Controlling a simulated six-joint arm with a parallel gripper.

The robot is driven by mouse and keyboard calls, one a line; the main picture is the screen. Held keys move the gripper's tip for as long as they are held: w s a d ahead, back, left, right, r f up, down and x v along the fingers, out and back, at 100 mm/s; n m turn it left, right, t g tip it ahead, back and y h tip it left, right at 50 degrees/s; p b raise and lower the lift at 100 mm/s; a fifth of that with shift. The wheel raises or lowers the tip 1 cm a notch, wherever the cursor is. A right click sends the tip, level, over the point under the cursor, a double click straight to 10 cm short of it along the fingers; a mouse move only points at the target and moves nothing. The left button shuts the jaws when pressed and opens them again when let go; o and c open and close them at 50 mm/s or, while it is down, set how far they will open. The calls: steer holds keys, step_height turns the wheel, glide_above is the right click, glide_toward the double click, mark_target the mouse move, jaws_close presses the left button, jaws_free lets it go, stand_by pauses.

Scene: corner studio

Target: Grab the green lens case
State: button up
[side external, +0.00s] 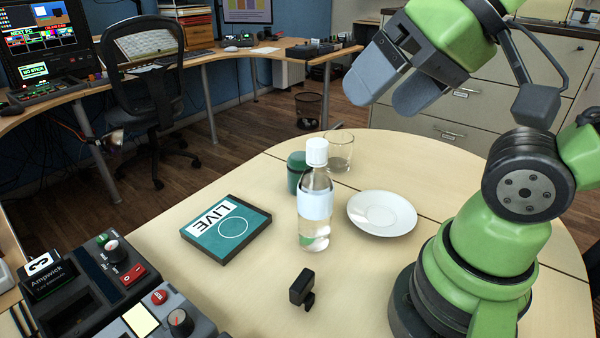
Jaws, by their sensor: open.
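The green lens case (294,172) is a dark green, rounded upright case on the pale table. It stands just behind and left of a clear bottle (315,205) with a white cap and pale label, which hides part of its right side. My gripper (382,100) has two grey fingers and is open and empty. It is up at the top right of the picture, above the table's back edge, well apart from the case.
A drinking glass (339,152) stands behind the bottle, and a white saucer (382,213) lies to its right. A teal LIVE box (227,228) lies left of the bottle. A small black clip-like item (302,288) is in front. Control boxes (100,285) fill the front left.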

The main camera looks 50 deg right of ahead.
steer(key=shift+o, duration=0.3)
steer(key=n+g+h, duration=0.2)
steer(key=g, duration=0.5)
glide_above(301, 155)
step_height(301, 155, down, 18)
steer(key=shift+r, duration=0.15)
step_height(301, 155, down, 4)
steer(key=shift+r, duration=0.2)
steer(key=shift+w+f, duration=0.1)
steer(key=shift+f, duration=3.1)
steer(key=c, duration=1.2)
